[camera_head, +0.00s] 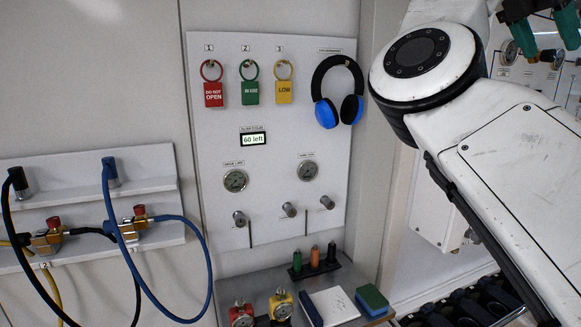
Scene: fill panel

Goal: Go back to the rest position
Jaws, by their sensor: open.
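My arm, white with black joints, fills the right side of the head view. My gripper (549,44) is at the top right corner, partly cut off by the picture's edge. Its two dark green fingers point down and stand apart, with nothing seen between them. It is in front of a panel with gauges at the far right, well away from the tags and the headphones.
The fill panel (290,205) carries red (213,94), green (250,93) and yellow (284,91) tags, blue-black headphones (326,112), gauges and knobs. Below, a metal shelf (262,283) holds valves, small bottles, a pad and a sponge (372,300). Hoses (188,315) hang at left.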

